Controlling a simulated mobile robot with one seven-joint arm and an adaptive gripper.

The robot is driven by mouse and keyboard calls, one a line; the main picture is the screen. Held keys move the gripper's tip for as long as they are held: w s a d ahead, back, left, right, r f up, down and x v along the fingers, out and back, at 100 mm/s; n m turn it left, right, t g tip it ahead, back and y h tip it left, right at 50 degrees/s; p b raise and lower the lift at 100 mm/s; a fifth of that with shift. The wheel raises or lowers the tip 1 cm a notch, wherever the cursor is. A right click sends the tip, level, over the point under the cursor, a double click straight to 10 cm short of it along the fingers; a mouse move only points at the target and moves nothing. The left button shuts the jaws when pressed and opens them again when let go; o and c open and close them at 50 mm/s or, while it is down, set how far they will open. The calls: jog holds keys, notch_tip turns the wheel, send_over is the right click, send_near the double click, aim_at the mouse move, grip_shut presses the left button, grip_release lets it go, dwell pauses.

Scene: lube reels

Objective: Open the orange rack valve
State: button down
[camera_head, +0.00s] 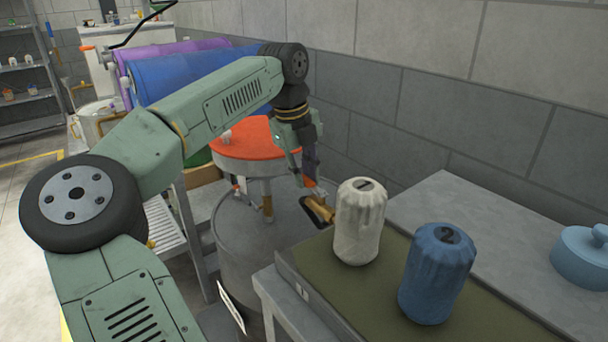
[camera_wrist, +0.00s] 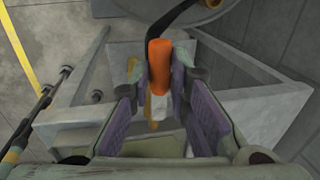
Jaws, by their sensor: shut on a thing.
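The valve's orange handle (camera_wrist: 158,66) stands between my fingers in the wrist view. My gripper (camera_wrist: 160,80) is shut on it, with one purple-padded finger on each side. In the head view my gripper (camera_head: 309,178) points down beside the orange-topped drum (camera_head: 255,148). A small orange part (camera_head: 308,182) shows at the fingertips, just above a brass fitting (camera_head: 318,209). My fingers hide most of the handle in the head view, and the valve body is mostly hidden in the wrist view.
A white wrapped container (camera_head: 359,222) and a blue one (camera_head: 436,275) stand on a green-topped bench right of my gripper. A light blue pot (camera_head: 582,256) is farther right. Blue (camera_head: 200,75) and purple (camera_head: 150,57) drums lie behind my arm. A grey wall is close behind.

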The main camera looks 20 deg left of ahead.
jog(key=shift+a, duration=0.1)
jog(key=c, duration=1.5)
grip_release()
jog(key=r, duration=0.4)
jog(key=s+r, duration=0.1)
jog(key=r, duration=0.3)
jog(key=s+a+r, duration=0.1)
jog(key=r, duration=0.3)
jog(key=shift+a, duration=0.1)
jog(key=shift+f, duration=0.1)
